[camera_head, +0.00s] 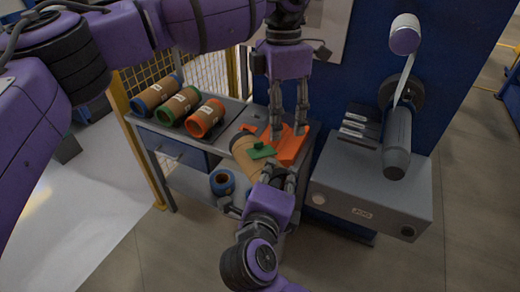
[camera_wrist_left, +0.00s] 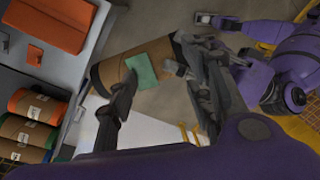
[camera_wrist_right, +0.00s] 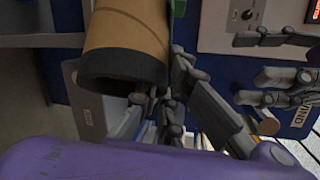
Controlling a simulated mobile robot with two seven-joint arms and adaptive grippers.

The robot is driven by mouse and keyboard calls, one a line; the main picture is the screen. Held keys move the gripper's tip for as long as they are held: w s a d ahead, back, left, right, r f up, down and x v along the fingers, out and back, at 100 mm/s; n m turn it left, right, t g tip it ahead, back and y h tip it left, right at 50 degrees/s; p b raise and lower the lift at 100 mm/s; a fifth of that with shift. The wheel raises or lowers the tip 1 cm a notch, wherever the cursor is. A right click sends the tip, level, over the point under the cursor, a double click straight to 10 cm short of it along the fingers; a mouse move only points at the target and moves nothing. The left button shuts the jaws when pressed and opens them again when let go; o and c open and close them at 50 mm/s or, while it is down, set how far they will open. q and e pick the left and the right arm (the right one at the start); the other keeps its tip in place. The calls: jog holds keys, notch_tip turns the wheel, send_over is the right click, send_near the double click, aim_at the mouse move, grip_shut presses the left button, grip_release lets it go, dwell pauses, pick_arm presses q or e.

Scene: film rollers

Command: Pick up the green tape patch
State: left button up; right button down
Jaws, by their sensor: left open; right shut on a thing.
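The green tape patch (camera_head: 262,152) is a small flat piece lying against the brown film roll (camera_head: 246,155). In the left wrist view the patch (camera_wrist_left: 147,70) shows over the roll's side, between the spread fingers of my left gripper. My left gripper (camera_head: 288,132) is open, pointing down from above, over the orange tray and just above and right of the patch. My right gripper (camera_head: 273,178) is shut on the lower end of the brown roll. The roll's dark rim is at its fingers in the right wrist view (camera_wrist_right: 122,72).
An orange tray (camera_head: 293,147) lies on the grey table behind the roll. Three rolls with blue (camera_head: 157,93), green (camera_head: 178,105) and orange (camera_head: 206,117) ends lie at the table's left. A blue roll (camera_head: 222,182) sits lower down. A grey machine (camera_head: 370,190) stands at right.

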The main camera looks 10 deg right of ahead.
aim_at(261, 152)
pick_arm(q)
notch_tip(261, 152, up, 2)
jog(key=w+a+t+y, duration=0.1)
jog(key=w+a, duration=0.1)
jog(key=f, duration=0.3)
jog(key=a+f, duration=0.1)
jog(key=f, duration=0.7)
jog(key=shift+a+f, duration=0.15)
jog(key=shift+a, duration=0.2)
jog(key=shift+c, duration=0.4)
jog(key=c, duration=0.5)
